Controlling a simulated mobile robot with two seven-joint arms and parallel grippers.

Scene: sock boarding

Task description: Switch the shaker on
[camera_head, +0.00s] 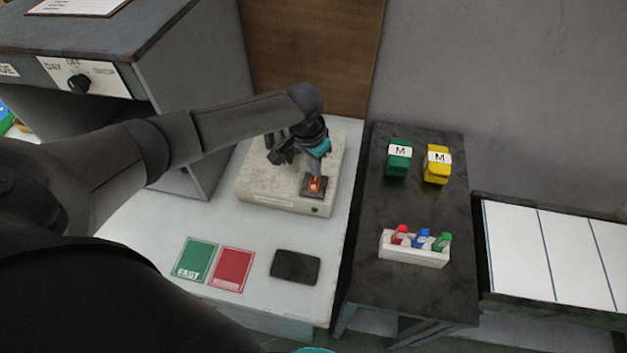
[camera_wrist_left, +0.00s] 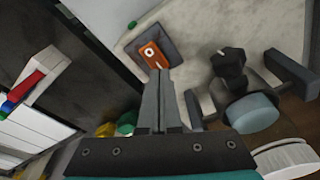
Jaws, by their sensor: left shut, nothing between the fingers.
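The shaker (camera_head: 262,178) is a pale, speckled box on the white table, with a small green spot on its front edge. An orange switch (camera_head: 314,186) in a dark square plate sits at its right front. The switch also shows in the left wrist view (camera_wrist_left: 154,56). My left gripper (camera_head: 315,172) is shut and empty, with its fingertips pointing down at the switch. In the left wrist view the fingertips (camera_wrist_left: 160,74) overlap the lower edge of the switch plate; I cannot tell whether they touch it. My right gripper is not in view.
A dark clamp (camera_wrist_left: 230,66) and a teal-bottomed vessel (camera_wrist_left: 252,112) stand close beside the fingers. A green card (camera_head: 195,260), a red card (camera_head: 232,269) and a black pad (camera_head: 295,266) lie in front. A grey cabinet (camera_head: 185,60) rises at left.

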